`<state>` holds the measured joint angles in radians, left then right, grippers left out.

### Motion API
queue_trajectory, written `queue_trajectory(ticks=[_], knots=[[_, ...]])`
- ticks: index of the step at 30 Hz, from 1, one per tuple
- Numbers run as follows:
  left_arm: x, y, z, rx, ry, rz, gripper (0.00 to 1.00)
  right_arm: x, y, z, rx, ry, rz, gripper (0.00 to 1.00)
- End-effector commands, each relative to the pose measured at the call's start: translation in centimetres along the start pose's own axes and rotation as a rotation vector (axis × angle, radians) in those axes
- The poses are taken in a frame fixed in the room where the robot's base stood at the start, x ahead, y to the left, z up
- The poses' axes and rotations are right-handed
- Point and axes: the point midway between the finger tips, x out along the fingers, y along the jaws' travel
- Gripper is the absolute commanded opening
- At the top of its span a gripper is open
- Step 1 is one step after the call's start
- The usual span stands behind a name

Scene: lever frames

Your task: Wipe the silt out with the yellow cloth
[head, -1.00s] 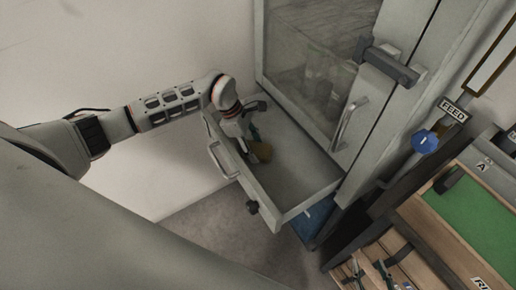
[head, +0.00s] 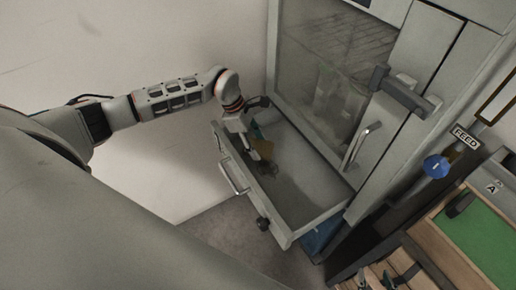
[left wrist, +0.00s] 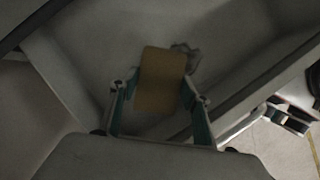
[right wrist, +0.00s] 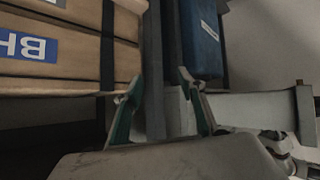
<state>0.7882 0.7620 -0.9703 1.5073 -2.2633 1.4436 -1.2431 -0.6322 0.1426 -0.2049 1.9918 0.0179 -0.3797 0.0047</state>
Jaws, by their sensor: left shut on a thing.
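The yellow cloth (left wrist: 161,80) is a flat ochre piece between the fingers of my left gripper (left wrist: 159,88). In the head view my left gripper (head: 252,143) reaches down into the open grey drawer (head: 318,198), and the cloth (head: 264,150) shows beside its fingers. My right gripper (right wrist: 157,85) is open and empty, and is outside the head view.
The drawer sits under a cabinet with a glass door (head: 335,70) and a vertical handle. A blue box (right wrist: 202,38) lies below the drawer. A wooden unit with a green panel (head: 483,240) and a FEED sign (head: 466,137) stand to the right.

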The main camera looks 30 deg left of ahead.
Motion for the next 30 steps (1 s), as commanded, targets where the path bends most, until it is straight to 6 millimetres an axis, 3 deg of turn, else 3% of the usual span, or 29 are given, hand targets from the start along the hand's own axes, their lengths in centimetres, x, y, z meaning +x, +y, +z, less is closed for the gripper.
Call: queue_trajectory(ticks=[12,30], knots=[[-3.7,0.1,0.6,-0.012,0.000,0.006,0.26,-1.4,-0.7,-0.6,0.017,-0.012,-0.014,0.40],[-3.7,0.1,0.6,-0.014,-0.001,0.004,0.26,-1.2,-0.6,-0.7,0.018,-0.010,-0.012,0.40]])
